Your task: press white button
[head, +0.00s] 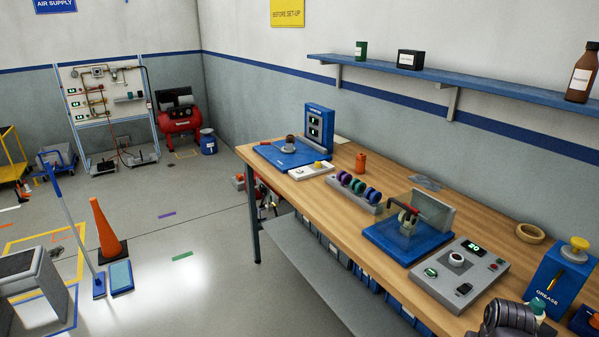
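A grey control box (460,277) sits on the wooden workbench at the right of the head view. On its top is a round white knob or button (456,258) with a dark ring around it; I cannot tell which it is. Beside it are a lit green display (473,248), a green switch (430,272), a dark switch (464,288) and small red and green buttons (492,266). My gripper's fingers do not show. A dark grey rounded part at the bottom right edge may be my arm.
Left of the box on the workbench (345,219) stands a blue fixture (404,240) with a clear guard. A tan ring (530,233) and a blue grease dispenser (558,280) stand to the right. A shelf (470,93) runs along the wall above.

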